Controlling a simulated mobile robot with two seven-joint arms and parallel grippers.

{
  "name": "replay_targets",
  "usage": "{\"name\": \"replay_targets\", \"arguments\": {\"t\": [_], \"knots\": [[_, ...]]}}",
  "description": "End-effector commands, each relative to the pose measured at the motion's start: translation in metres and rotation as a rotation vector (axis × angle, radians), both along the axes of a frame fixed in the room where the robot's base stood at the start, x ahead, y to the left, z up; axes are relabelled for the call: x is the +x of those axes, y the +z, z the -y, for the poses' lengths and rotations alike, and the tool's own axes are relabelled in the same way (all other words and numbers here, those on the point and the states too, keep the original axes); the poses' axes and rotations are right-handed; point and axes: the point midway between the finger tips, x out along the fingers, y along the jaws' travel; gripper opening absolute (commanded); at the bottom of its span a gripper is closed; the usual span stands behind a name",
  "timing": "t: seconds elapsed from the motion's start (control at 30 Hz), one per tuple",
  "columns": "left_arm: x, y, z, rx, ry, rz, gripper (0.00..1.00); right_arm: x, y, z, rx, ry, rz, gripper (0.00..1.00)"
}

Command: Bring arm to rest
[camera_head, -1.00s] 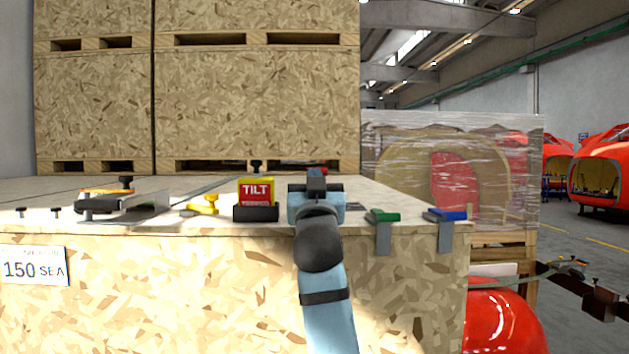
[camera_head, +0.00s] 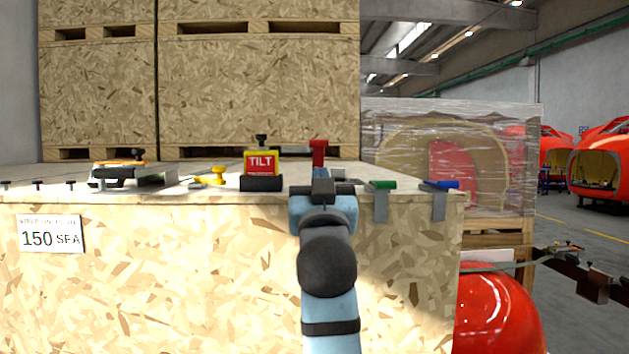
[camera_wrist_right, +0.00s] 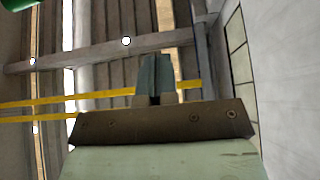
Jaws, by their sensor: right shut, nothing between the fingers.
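My right arm, light blue with a dark joint, rises from the bottom of the head view. Its gripper (camera_head: 320,182) is in front of the crate's top edge, seen from behind, with its tips pointing up. In the right wrist view the gripper (camera_wrist_right: 154,78) has its two fingers together with nothing between them. My left gripper is in neither view.
A large chipboard crate (camera_head: 200,285) stands right in front. On its top are a TILT indicator (camera_head: 261,165), a yellow part (camera_head: 212,176), a red-topped part (camera_head: 318,150), and green (camera_head: 383,185) and blue (camera_head: 441,185) clips. A red nosecone (camera_head: 497,312) is at lower right.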

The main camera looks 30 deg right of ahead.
Motion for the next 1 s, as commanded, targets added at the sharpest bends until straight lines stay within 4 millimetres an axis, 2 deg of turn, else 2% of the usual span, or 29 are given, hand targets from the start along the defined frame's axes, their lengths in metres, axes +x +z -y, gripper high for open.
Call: {"name": "replay_targets", "arguments": {"t": [0.27, 0.37, 0.43, 0.47, 0.57, 0.6, 0.73, 0.8, 0.87, 0.9, 1.0], "knots": [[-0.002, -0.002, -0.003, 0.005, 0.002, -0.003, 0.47, -0.003, -0.004, -0.003, -0.002, 0.002, -0.005, 0.0], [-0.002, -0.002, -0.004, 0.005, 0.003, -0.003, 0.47, 0.007, -0.023, -0.008, -0.016, 0.023, -0.044, 0.0], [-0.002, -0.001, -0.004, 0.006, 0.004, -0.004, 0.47, 0.021, -0.052, -0.015, -0.035, 0.053, -0.1, 0.0], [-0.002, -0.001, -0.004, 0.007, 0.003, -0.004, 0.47, 0.027, -0.069, -0.018, -0.044, 0.069, -0.131, 0.0], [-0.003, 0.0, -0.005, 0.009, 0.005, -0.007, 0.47, 0.046, -0.138, -0.034, -0.073, 0.143, -0.251, 0.0], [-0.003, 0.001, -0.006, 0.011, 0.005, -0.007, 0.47, 0.051, -0.168, -0.04, -0.083, 0.176, -0.3, 0.0], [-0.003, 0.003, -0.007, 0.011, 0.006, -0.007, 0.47, 0.052, -0.266, -0.06, -0.094, 0.282, -0.456, 0.0], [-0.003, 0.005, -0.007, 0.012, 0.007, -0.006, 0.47, 0.045, -0.319, -0.07, -0.089, 0.338, -0.538, 0.0], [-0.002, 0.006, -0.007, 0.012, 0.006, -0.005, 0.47, 0.034, -0.363, -0.079, -0.082, 0.385, -0.607, 0.0], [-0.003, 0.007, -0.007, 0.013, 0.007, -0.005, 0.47, 0.024, -0.392, -0.084, -0.074, 0.416, -0.651, 0.0], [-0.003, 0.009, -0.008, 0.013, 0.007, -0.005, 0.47, -0.007, -0.462, -0.096, -0.047, 0.488, -0.762, 0.0]]}}
